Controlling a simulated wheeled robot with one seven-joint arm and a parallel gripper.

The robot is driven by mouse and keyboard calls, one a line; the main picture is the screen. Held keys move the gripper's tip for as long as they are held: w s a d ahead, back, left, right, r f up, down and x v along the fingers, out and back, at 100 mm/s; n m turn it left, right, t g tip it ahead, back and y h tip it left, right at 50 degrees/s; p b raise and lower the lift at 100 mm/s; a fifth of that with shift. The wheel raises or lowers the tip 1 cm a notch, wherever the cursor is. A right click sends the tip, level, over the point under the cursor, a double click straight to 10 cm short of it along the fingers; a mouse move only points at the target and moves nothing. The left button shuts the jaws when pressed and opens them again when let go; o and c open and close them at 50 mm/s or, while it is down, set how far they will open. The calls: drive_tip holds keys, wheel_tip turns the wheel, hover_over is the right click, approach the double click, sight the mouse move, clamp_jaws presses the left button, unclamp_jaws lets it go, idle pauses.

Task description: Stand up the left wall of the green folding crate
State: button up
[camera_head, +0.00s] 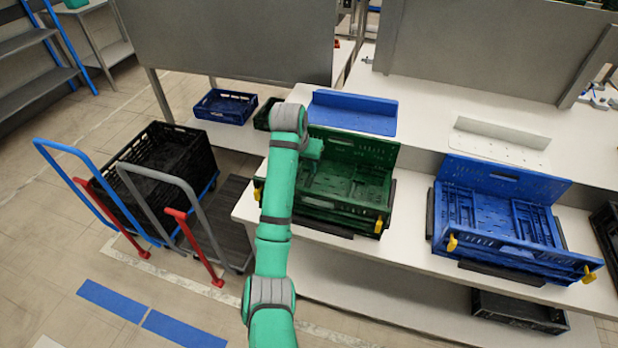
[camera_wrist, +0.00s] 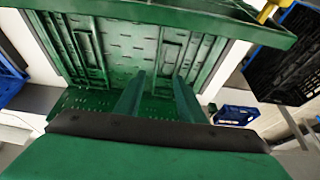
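The green folding crate (camera_head: 372,224) sits on the white table in the head view, its back wall (camera_head: 362,149) upright. Panels lie folded flat inside it, and my arm covers its left part. In the wrist view the folded left wall (camera_wrist: 207,62) appears flat on the right side of the crate. The other folded end panel (camera_wrist: 75,50) lies on the left. My gripper (camera_head: 316,147) is at the crate's back left, partly hidden by the arm. Its two fingers (camera_wrist: 158,95) are apart, with nothing seen between them. I cannot tell whether they touch the crate.
A blue folding crate (camera_head: 505,252) stands to the right on the same table. A blue plate (camera_head: 353,113) and a white perforated plate (camera_head: 499,145) are behind the crates. A black crate (camera_head: 165,160) rests on a trolley at left. Bare table separates the crates.

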sight(309, 180)
drive_tip(key=x, duration=1)
drive_tip(key=shift+w+f, duration=0.1)
drive_tip(key=shift+f, duration=0.15)
clamp_jaws()
